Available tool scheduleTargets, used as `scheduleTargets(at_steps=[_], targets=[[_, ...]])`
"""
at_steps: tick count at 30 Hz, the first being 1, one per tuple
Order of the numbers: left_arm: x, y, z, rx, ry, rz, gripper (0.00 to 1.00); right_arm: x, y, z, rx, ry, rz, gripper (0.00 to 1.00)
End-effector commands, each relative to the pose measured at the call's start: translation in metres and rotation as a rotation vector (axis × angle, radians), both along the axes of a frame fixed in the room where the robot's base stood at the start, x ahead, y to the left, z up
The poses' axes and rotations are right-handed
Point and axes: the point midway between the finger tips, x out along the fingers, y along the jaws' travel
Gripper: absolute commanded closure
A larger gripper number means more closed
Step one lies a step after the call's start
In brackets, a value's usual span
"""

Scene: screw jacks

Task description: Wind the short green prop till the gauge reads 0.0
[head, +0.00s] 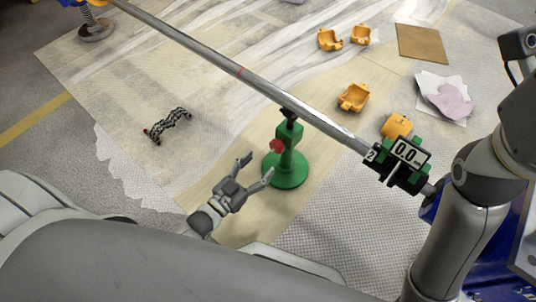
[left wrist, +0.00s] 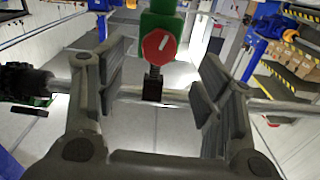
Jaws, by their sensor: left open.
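The short green prop (head: 288,165) stands upright on its round base under the long grey pipe (head: 240,72), its dark top at the pipe. Its red knob (head: 277,146) faces left in the head view; the left wrist view shows the knob (left wrist: 158,46) with a white mark. The gauge (head: 408,152) in its green clamp sits on the pipe near a label "2" and reads 0.0. My left gripper (head: 257,168) is open and empty, just in front of the prop. In the left wrist view its fingers are spread to either side, apart from the knob. My right gripper is not visible.
Orange clamp pieces (head: 354,97) lie on the floor beyond the pipe. A dark chain-like object (head: 168,124) lies at left. A brown board (head: 421,43) and cloths (head: 446,99) lie at upper right. Another jack base (head: 96,29) stands at the far left.

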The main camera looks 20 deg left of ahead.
Motion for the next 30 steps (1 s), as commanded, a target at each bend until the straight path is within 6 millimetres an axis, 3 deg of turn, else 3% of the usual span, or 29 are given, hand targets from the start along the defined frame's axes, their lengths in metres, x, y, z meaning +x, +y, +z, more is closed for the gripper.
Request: scheduleTargets(at_steps=[3, 9, 30], targets=[[-0.018, 0.007, 0.000, 0.001, 0.002, 0.001, 0.38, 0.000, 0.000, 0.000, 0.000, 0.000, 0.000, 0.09], [-0.031, 0.012, 0.001, -0.001, -0.002, 0.000, 0.38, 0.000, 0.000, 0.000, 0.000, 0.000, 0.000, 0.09], [-0.032, 0.012, 0.001, 0.000, -0.001, 0.001, 0.38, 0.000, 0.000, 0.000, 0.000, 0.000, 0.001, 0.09]])
